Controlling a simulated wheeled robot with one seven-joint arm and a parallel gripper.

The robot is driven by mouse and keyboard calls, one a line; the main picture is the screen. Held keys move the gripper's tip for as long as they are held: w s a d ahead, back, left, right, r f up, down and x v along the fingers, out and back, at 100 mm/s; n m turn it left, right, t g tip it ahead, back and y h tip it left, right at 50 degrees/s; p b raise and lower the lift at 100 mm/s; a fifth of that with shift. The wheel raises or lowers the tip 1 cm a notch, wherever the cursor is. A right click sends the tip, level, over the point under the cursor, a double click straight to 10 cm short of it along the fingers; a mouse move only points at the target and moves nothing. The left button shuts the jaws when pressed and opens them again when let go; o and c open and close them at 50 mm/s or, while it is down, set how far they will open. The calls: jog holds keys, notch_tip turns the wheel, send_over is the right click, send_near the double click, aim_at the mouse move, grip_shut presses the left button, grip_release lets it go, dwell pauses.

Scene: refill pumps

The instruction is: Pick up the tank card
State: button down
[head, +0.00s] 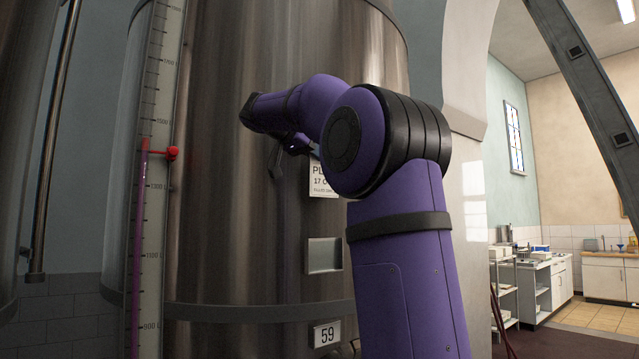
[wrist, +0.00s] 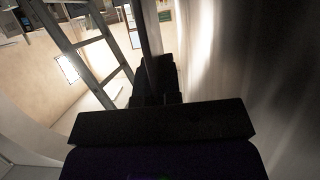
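The tank card is a white card (head: 321,181) with dark print, seen in the head view against the front of the big steel tank (head: 240,230). My purple arm hides its right side and upper part. My gripper (head: 286,158) is in front of the tank, up and to the left of the card's visible part. I cannot tell whether it touches the card. In the wrist view the dark fingers (wrist: 160,80) show as one black block, with no card visible at them. Whether they are open or shut is unclear.
A metal frame (head: 324,256) and a plate reading 59 (head: 326,334) are on the tank below the card. A level scale (head: 155,200) with a red marker (head: 172,153) runs up the tank's left. A shelf cart (head: 504,285) and counter (head: 610,278) stand far right.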

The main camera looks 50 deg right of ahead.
notch_tip(320, 180, up, 10)
jog(key=shift+r, duration=0.1)
dwell(0.4)
jog(key=shift+s, duration=0.1)
dwell(0.5)
